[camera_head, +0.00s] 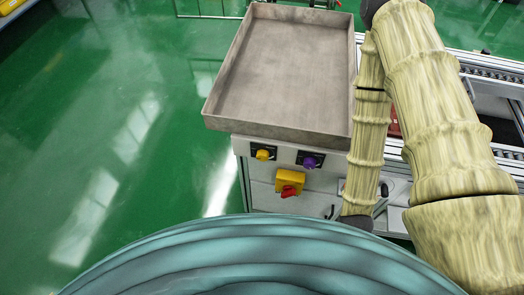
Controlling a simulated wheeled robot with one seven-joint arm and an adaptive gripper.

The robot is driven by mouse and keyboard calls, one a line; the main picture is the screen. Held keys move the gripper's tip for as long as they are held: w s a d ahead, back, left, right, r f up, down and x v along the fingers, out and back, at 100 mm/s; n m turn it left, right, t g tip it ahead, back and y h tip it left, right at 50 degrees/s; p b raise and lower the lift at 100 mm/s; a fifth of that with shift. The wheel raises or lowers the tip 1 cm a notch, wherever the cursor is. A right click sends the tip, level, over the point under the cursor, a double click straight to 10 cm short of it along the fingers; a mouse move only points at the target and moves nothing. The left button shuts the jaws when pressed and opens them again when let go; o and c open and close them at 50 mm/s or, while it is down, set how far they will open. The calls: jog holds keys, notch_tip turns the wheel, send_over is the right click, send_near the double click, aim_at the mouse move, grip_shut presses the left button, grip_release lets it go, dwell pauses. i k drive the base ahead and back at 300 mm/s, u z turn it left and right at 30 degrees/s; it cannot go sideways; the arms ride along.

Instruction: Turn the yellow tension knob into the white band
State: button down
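The yellow tension knob (263,154) sits on a small dark plate on the front face of the light grey machine cabinet, just below the tray, left of a purple knob. It is small in the picture, and I cannot make out a white band or the direction of its pointer. My arm comes down the right side of the picture, to the right of both knobs. My gripper's fingers are not in view. Nothing is seen touching the yellow knob.
A purple knob (310,162) is close to the right. Below is a yellow switch box (290,178) with a red rotary handle (289,191). A large empty grey-brown tray (265,128) overhangs above the knobs. A conveyor (494,74) runs at right. Green floor at left is clear.

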aim_at(262, 155)
jog(key=z, duration=1)
jog(key=k, duration=1.05)
jog(key=u, duration=0.65)
